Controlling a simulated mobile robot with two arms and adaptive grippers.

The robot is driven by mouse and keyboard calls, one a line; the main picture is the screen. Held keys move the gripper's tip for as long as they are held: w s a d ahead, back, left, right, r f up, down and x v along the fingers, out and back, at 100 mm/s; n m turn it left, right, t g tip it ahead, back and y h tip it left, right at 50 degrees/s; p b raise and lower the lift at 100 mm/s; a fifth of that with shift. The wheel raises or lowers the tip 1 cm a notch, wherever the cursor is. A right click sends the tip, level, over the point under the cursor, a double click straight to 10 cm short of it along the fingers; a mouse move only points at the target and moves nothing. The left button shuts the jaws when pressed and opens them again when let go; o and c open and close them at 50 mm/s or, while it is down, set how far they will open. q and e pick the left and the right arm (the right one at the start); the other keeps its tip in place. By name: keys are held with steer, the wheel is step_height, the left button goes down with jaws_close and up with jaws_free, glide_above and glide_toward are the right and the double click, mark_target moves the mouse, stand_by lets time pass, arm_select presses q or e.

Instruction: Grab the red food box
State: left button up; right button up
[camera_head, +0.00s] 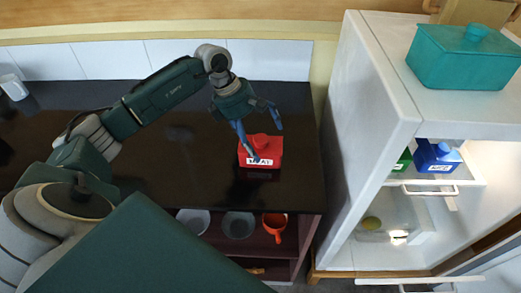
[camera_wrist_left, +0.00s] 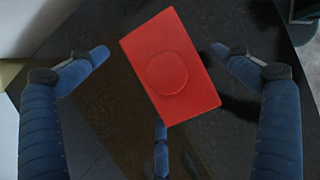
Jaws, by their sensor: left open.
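The red food box (camera_head: 269,152) has a round knob on its lid and a white label on its front. It sits on the black countertop (camera_head: 190,180), close to the counter's right end. My left gripper (camera_head: 259,140) is open and hangs over the box, with blue fingers beside it. In the left wrist view the red box (camera_wrist_left: 172,68) lies tilted below and between the spread fingers of the left gripper (camera_wrist_left: 160,90). A third finger shows near its lower edge; whether it touches the box is unclear. My right gripper is not in view.
A white fridge (camera_head: 372,110) stands open at the right, with a teal box (camera_head: 464,57) on top and blue (camera_head: 435,156) and green (camera_head: 403,160) boxes inside. Bowls (camera_head: 238,225) and a red-orange pot (camera_head: 274,223) sit on the shelf below the counter. A white cup (camera_head: 13,87) is far left.

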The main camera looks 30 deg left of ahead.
arm_select(q)
steer(key=shift+x, duration=0.95)
steer(key=shift+f, duration=0.15)
steer(key=shift+b, duration=0.3)
steer(key=c, duration=1.5)
steer(key=shift+o, duration=0.2)
